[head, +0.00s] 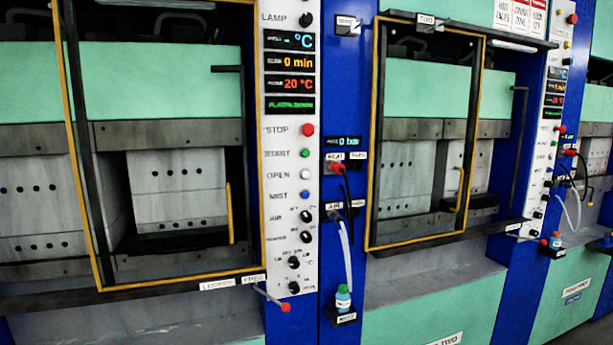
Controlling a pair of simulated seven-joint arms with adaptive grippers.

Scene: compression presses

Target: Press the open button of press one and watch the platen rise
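The left press (160,90) carries a control panel (285,225) on its right post. A white button (305,174) labelled OPEN sits there, below a red STOP button (308,129) and a green START button (305,152), and above a blue MIST button (304,195). A small display (290,105) shows green text that seems to read PLATEN DOWN. The platen (165,134) of this press is a grey slab under a green block, seen through the yellow-edged guard frame. The number of this press is not in view. Neither of my grippers shows.
A second press (430,75), labelled TWO, stands to the right with its own yellow guard frame (374,150). Between them are cables and a small bottle (343,298) on a bracket. A lever with a red tip (285,307) juts out below the panel. More presses recede to the right.

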